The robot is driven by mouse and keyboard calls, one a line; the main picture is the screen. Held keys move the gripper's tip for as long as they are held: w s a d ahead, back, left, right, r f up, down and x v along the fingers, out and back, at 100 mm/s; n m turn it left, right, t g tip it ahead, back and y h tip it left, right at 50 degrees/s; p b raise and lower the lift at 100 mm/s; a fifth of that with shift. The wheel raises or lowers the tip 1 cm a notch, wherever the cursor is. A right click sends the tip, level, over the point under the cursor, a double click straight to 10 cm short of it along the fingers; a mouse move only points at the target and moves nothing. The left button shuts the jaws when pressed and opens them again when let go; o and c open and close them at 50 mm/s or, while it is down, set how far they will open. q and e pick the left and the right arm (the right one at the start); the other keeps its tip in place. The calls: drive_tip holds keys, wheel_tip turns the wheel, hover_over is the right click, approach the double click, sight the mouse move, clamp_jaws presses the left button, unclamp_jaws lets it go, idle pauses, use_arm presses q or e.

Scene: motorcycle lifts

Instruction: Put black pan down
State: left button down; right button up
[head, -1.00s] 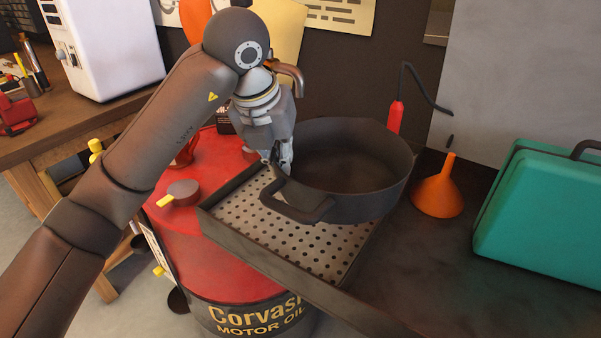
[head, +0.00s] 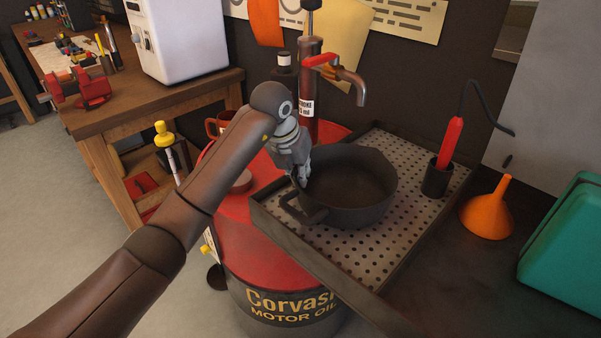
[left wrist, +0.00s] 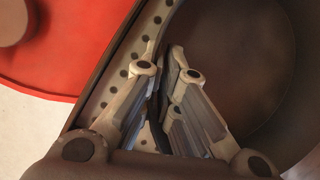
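The black pan (head: 352,190) is a round, deep pan with a loop handle at its front left. In the head view it sits upright over the perforated metal tray (head: 408,225) and looks to be resting on it. My left gripper (head: 303,180) is at the pan's left rim. In the left wrist view its fingers (left wrist: 163,100) are close together on either side of the dark pan wall, with the pan's inside (left wrist: 245,70) to the right. The lower pan edge is partly hidden. My right gripper is not in view.
The tray lies across a red oil drum (head: 240,225). A red-handled tool in a black cup (head: 437,178), an orange funnel (head: 488,210) and a teal case (head: 570,245) stand to the right. A pump spout (head: 350,80) rises behind the pan.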

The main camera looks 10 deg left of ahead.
use_arm(q)
drive_tip(key=shift+f, duration=0.5)
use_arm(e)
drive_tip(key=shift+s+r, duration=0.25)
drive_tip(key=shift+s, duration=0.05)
use_arm(q)
drive_tip(key=shift+f, duration=0.2)
drive_tip(key=c, duration=1.6)
unclamp_jaws()
drive_tip(key=shift+c, duration=0.2)
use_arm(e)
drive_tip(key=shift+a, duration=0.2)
use_arm(q)
drive_tip(key=shift+r, duration=0.25)
drive_tip(key=b+v, duration=0.1)
drive_tip(key=v, duration=1.1)
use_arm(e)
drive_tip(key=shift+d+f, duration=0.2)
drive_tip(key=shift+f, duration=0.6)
